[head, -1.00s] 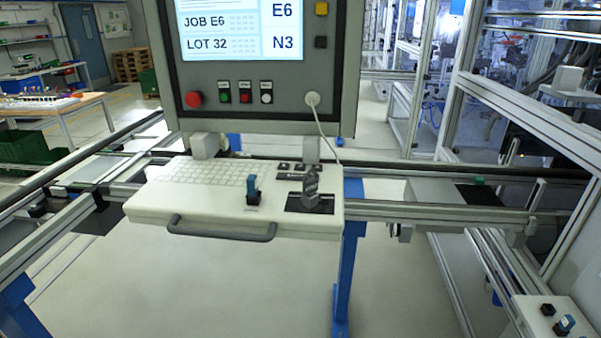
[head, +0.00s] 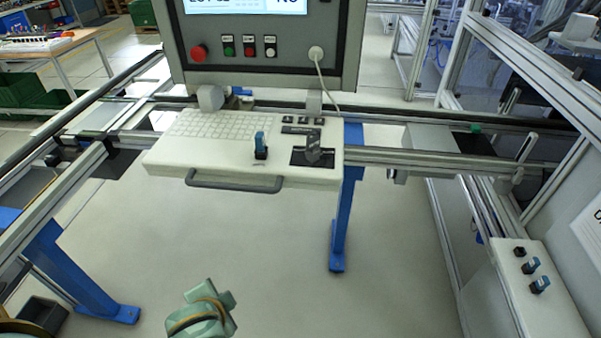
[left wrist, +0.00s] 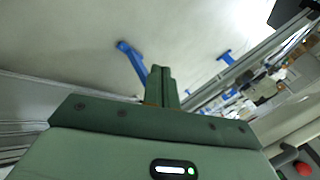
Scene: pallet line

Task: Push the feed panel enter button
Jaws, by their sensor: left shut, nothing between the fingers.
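A white console (head: 155,160) with a keyboard (head: 210,128), a pull handle (head: 235,186), a blue-topped switch (head: 260,146) and a dark joystick (head: 314,146) is ahead in the head view. Small dark keys (head: 303,120) sit at its back right; their labels are too small to read, so I cannot tell which one is enter. My left gripper (left wrist: 161,72) has its fingers together and empty, over open floor in the left wrist view. A pale green part of my left arm (head: 205,312) shows low in the head view, well short of the console. My right gripper is out of view.
Above the console hangs a grey panel with a screen (head: 245,5), a red knob (head: 198,53) and green, red and white buttons. Rails flank the console. A box with blue switches (head: 530,265) stands at right. The floor before the console is clear.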

